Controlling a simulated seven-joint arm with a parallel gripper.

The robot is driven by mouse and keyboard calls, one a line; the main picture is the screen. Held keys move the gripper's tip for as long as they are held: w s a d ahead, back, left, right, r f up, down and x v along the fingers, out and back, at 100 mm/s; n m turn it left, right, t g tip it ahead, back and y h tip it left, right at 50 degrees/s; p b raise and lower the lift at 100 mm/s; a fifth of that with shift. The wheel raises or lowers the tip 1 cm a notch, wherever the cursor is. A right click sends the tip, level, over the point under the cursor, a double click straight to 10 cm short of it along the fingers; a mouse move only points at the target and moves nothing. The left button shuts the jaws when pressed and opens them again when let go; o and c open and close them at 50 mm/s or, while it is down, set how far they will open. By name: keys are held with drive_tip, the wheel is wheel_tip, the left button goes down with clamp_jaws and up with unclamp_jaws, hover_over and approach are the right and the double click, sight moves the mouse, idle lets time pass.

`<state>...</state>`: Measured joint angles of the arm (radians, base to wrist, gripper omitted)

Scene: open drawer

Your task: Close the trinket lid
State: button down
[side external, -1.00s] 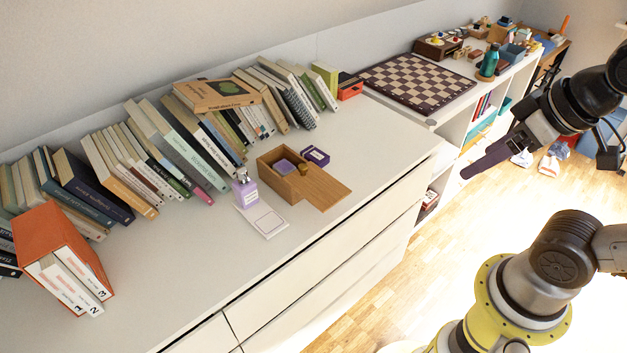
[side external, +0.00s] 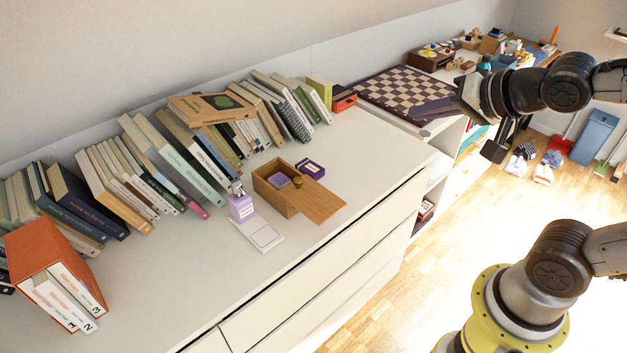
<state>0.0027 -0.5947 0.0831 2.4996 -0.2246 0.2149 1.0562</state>
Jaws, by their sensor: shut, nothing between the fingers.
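The wooden trinket box (side external: 270,198) stands on the white dresser top, with a lilac piece inside. Its flat wooden lid (side external: 322,204) sticks out to the right of the box, leaving the top open. A small brown knob (side external: 298,182) shows at the lid's end near the box. My gripper (side external: 422,114) is in the upper right, with its dark purple fingers shut and empty. It appears in front of the chessboard's lower right corner, well to the right of the box and apart from it.
A purple small box (side external: 312,168) stands close behind the trinket box. A lilac bottle (side external: 241,207) and a white flat case (side external: 262,234) are to its left. Books (side external: 160,170) line the wall. A chessboard (side external: 400,88) lies at the back right. The dresser top right of the lid is clear.

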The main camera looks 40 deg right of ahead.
drive_tip(key=w+a+f+m+y, duration=0.1)
drive_tip(key=w+a+f+m, duration=0.15)
drive_tip(key=w, duration=0.25)
drive_tip(key=m+g+y, duration=0.2)
drive_tip(key=y, duration=0.1)
approach(302, 184)
wheel_tip(302, 184, down, 4)
drive_tip(key=shift+a+f, duration=0.2)
drive_tip(key=shift+w+a, duration=0.15)
drive_tip(key=shift+w, duration=0.45)
drive_tip(key=shift+w+a, duration=0.2)
drive_tip(key=shift+w, duration=0.45)
drive_tip(key=shift+w+a, duration=0.2)
drive_tip(key=shift+w, duration=0.6)
